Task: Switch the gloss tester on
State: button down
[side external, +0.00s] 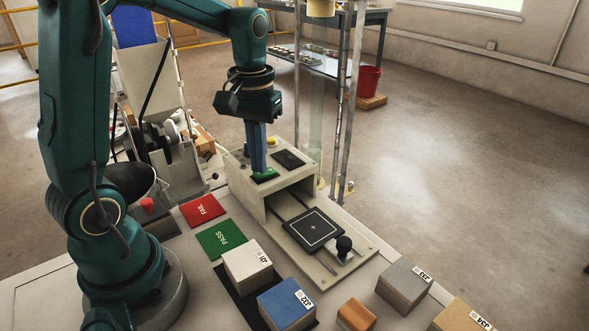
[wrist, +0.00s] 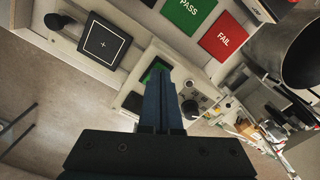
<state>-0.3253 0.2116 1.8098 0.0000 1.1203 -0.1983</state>
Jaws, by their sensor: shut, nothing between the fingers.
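The gloss tester (side external: 245,187) is a cream box with an open front bay, standing at the back of the bench. On its top are a green switch (side external: 267,176), a dark display panel (side external: 289,158) and a yellow button (side external: 271,141). My gripper (side external: 260,172) points straight down with its blue fingers closed together and empty, the tips at the green switch. In the wrist view the green switch (wrist: 148,75) shows beside the fingertips, partly hidden by them. I cannot tell whether the tips touch it or which way it is set.
A sliding plate with a white cross (side external: 313,228) and a black knob (side external: 344,246) extend in front of the tester. Red FAIL (side external: 203,210) and green PASS (side external: 221,238) pads lie left. Several tile blocks, including a blue one (side external: 286,303), stand in front. A metal frame (side external: 342,110) rises behind.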

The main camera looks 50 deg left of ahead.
jog(key=shift+f, duration=0.3)
jog(key=shift+r, duration=3.5)
